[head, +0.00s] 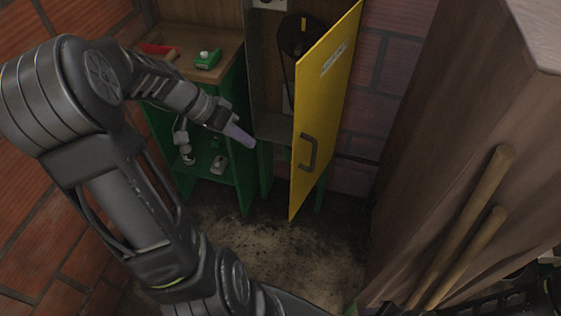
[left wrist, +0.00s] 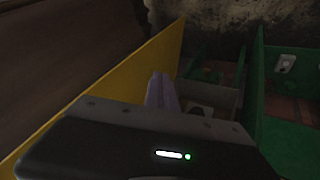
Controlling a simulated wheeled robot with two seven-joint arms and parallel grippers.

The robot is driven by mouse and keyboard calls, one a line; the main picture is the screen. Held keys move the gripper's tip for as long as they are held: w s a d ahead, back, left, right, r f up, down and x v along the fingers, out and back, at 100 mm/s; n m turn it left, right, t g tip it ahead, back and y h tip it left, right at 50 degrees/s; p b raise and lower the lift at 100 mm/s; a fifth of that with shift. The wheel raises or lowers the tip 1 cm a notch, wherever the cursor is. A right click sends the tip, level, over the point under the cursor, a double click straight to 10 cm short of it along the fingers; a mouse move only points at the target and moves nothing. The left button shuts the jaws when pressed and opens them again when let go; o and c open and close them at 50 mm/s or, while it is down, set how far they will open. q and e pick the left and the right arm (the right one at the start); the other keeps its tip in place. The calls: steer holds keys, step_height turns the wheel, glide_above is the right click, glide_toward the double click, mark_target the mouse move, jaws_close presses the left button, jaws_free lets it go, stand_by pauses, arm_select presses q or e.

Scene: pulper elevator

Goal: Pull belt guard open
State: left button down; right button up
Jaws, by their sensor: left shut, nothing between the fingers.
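The belt guard (head: 326,90) is a yellow door panel with a small white label near its top. It stands swung open from a grey housing (head: 262,75), with a dark pulley and belt (head: 294,40) showing inside. A dark handle (head: 307,152) is on its outer face. My left gripper (head: 240,134) is shut and empty, left of the panel on its inner side, in front of the housing's lower edge. In the left wrist view the shut purple-grey fingers (left wrist: 161,92) show beside the yellow panel (left wrist: 110,85). My right gripper cannot be made out.
A green bench with a wooden top (head: 190,45) stands left of the housing, carrying a green box (head: 207,60) and a red tool (head: 158,50). Bare floor (head: 270,240) lies between.

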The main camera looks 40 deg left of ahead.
arm_select(q)
steer(key=shift+w+f, duration=0.1)
steer(key=shift+f, duration=0.05)
steer(key=w+d+f+p, duration=0.2)
steer(key=w+d+f, duration=0.2)
steer(key=d+f, duration=0.4)
steer(key=shift+w+d, duration=0.15)
steer(key=shift+d, duration=0.05)
arm_select(e)
step_height(320, 180, up, 2)
steer(key=shift+r, duration=0.2)
